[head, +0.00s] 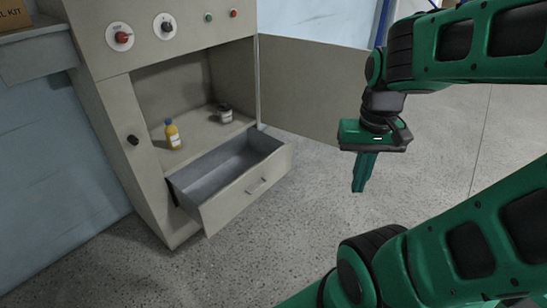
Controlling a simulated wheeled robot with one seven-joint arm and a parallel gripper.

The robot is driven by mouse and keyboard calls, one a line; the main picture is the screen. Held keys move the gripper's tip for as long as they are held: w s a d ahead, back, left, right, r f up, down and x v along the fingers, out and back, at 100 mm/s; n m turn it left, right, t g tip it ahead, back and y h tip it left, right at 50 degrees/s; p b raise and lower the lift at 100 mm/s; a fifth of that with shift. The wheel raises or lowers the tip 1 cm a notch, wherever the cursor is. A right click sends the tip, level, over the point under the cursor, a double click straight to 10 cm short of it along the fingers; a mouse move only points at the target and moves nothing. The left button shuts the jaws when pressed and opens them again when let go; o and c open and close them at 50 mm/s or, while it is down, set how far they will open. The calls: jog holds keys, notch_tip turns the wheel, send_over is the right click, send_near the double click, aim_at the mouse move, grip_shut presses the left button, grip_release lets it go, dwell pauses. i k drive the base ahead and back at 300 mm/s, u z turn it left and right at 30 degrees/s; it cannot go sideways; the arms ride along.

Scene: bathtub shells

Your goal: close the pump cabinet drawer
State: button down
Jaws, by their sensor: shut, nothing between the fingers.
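The pump cabinet (116,118) is a beige-grey box at the left of the head view. Its drawer (250,193) is pulled out at the bottom, with a grey interior that looks empty and a small handle (257,186) on its front. My gripper (358,190) is shut and empty. It points down in front of the cabinet, to the right of the drawer in the picture and apart from it. The far part of the drawer inside the cabinet is hidden.
The cabinet's door (315,95) stands wide open to the right, behind my gripper. A yellow bottle (173,134) and a dark-lidded jar (225,113) stand on the shelf above the drawer. A cardboard box (14,14) is at the upper left. The speckled floor (290,235) before the drawer is clear.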

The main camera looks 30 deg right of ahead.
aim_at(214, 187)
jog(key=u, duration=0.05)
jog(key=i, duration=1)
jog(key=z, duration=0.05)
